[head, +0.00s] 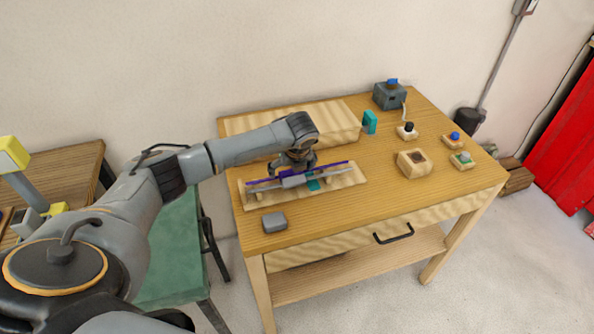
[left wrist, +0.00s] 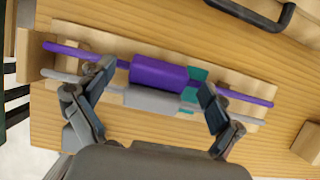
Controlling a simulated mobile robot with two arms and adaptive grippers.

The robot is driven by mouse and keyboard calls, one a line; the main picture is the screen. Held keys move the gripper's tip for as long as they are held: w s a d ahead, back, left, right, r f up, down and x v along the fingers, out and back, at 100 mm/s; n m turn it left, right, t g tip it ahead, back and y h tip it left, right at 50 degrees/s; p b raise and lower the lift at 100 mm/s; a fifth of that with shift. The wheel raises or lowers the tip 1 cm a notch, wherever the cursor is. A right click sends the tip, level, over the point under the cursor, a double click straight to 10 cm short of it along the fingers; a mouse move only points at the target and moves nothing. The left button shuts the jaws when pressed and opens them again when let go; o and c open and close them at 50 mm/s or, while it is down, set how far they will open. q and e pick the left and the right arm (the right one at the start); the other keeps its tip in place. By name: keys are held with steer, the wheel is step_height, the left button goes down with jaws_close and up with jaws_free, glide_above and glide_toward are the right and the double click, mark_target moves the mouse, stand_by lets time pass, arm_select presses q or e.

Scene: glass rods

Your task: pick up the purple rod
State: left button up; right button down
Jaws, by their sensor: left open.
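The purple rod (left wrist: 158,76) has a thick middle and thin ends and lies across a pale wooden rack on the table. In the head view its thin end (head: 336,165) shows, and its middle is partly hidden by my gripper. A grey rod (left wrist: 150,98) of like shape lies parallel beside it; it also shows in the head view (head: 293,181). My left gripper (head: 292,168) is over the rack, open and empty. In the left wrist view its fingers (left wrist: 158,82) are spread wide, toward either side of the rods' thick middles. Contact cannot be told. My right gripper is out of view.
The rack (head: 350,178) has teal pieces (left wrist: 196,74) near the rods' middles. A pale wooden board (head: 340,117) lies behind, and a grey block (head: 274,222) sits in front. A teal block (head: 369,122), a grey box (head: 389,97) and several button blocks (head: 412,161) stand right.

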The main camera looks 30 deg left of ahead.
arm_select(q)
steer(key=shift+w+a+f, duration=0.1)
steer(key=shift+a+f, duration=0.05)
steer(key=shift+f, duration=0.25)
steer(key=shift+s+r, duration=0.2)
steer(key=shift+s, duration=0.05)
steer(key=c, duration=1.2)
steer(key=shift+f, duration=0.1)
steer(key=shift+c, duration=0.3)
steer(key=shift+s, duration=0.1)
